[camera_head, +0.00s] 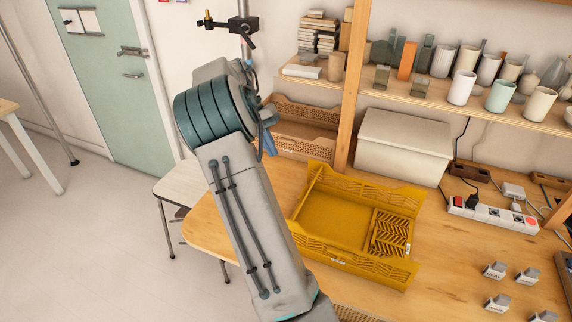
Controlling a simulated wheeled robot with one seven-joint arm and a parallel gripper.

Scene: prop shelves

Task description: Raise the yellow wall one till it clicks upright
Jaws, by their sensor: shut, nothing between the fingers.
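A yellow crate (335,216) stands on the wooden worktop, right of my arm. Its far long wall (372,183) and near long wall (362,262) stand up. A short slotted yellow panel (388,232) lies low inside at the right end, seemingly a folded end wall. The left end shows only a thin raised edge, and I cannot tell that wall's state. My arm crosses left of the crate, close to its left end in the picture. My gripper is not visible; no fingers show anywhere.
A pale lidded box (401,146) stands behind the crate. A brown slotted crate (301,126) is at the back left, by a wooden post (349,90). A power strip (492,213) and several small labelled blocks lie to the right.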

